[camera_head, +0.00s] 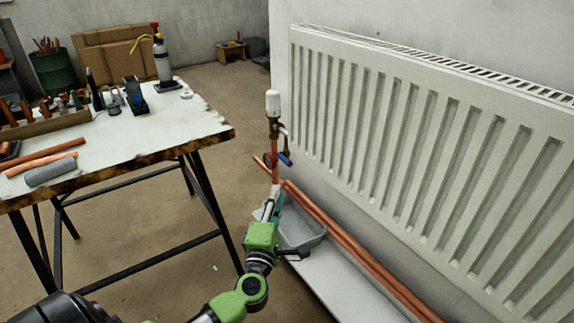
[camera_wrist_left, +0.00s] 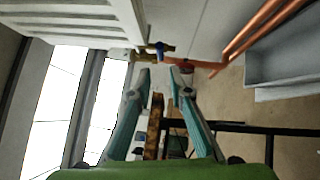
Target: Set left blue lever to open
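The blue lever (camera_head: 285,159) sits on the brass valve (camera_head: 284,140) at the left end of the radiator, beside a copper pipe. The lever also shows in the left wrist view (camera_wrist_left: 160,49), just beyond the fingertips. My left gripper (camera_head: 275,193) is below the lever in the head view. In the left wrist view its two teal fingers (camera_wrist_left: 160,78) are apart with nothing between them, and they do not appear to touch the lever. The lever's exact angle is hard to tell. My right gripper is not in view.
The white radiator (camera_head: 420,150) fills the right side. Copper pipes (camera_head: 345,238) run below it, beside a grey tray (camera_head: 303,238). A white thermostat head (camera_head: 273,103) stands above the valve. A workbench (camera_head: 130,135) with tools stands to the left, with open floor between.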

